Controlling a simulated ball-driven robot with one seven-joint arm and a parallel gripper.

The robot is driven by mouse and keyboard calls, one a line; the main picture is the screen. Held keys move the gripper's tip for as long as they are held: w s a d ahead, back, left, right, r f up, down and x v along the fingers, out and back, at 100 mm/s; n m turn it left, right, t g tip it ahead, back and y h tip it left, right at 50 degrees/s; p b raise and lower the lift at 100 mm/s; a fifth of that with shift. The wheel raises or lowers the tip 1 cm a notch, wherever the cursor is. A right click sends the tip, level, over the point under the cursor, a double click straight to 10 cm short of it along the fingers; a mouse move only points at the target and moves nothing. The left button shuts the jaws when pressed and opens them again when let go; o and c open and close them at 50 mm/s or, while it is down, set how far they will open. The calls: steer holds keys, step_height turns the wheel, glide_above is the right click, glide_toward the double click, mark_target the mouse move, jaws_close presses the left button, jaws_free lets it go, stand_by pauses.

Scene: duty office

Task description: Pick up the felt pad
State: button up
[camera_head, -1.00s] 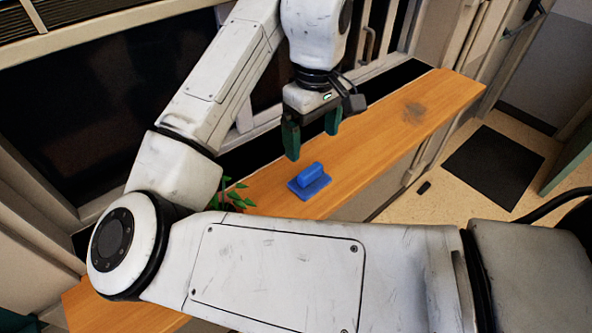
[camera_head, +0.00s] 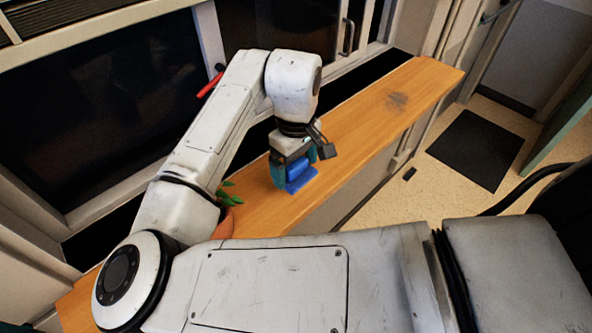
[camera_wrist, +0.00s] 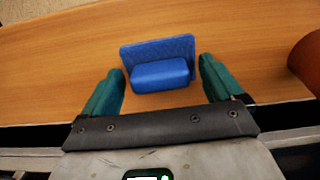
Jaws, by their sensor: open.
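The felt pad (camera_head: 299,176) is blue, with a flat base and a raised block-shaped handle, and lies on the wooden ledge. It also shows in the wrist view (camera_wrist: 160,72), where the handle is nearer to me than the far part of the base. My gripper (camera_head: 294,174) is directly over the pad and close to it, pointing down. In the wrist view my gripper (camera_wrist: 162,76) is open, with one green finger on each side of the handle and a gap on both sides. In the head view the gripper partly hides the pad.
The wooden ledge (camera_head: 352,120) is narrow and runs along dark windows; its far right part is clear apart from a dark smudge. A potted plant (camera_head: 226,210) stands left of the pad. Its pot (camera_wrist: 307,62) shows at the wrist view's right edge. A red-handled object (camera_head: 211,83) is by the window.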

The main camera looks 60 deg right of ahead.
steer(key=shift+c, duration=0.2)
steer(key=c, duration=1.1)
steer(key=shift+r, duration=0.3)
step_height(320, 180, up, 2)
steer(key=shift+r+b, duration=0.1)
steer(key=shift+b, duration=0.45)
steer(key=s+a+r, duration=0.1)
steer(key=a+r, duration=0.2)
steer(key=a, duration=0.1)
steer(key=s+a+r+b, duration=0.1)
steer(key=s+a+r, duration=0.1)
steer(key=a, duration=0.3)
steer(key=s+a+r, duration=0.1)
steer(key=a+r, duration=0.3)
steer(key=r, duration=0.1)
steer(key=shift+s+a+r+b, duration=0.1)
steer(key=shift+s+a+b, duration=0.05)
steer(key=shift+s+b, duration=0.2)
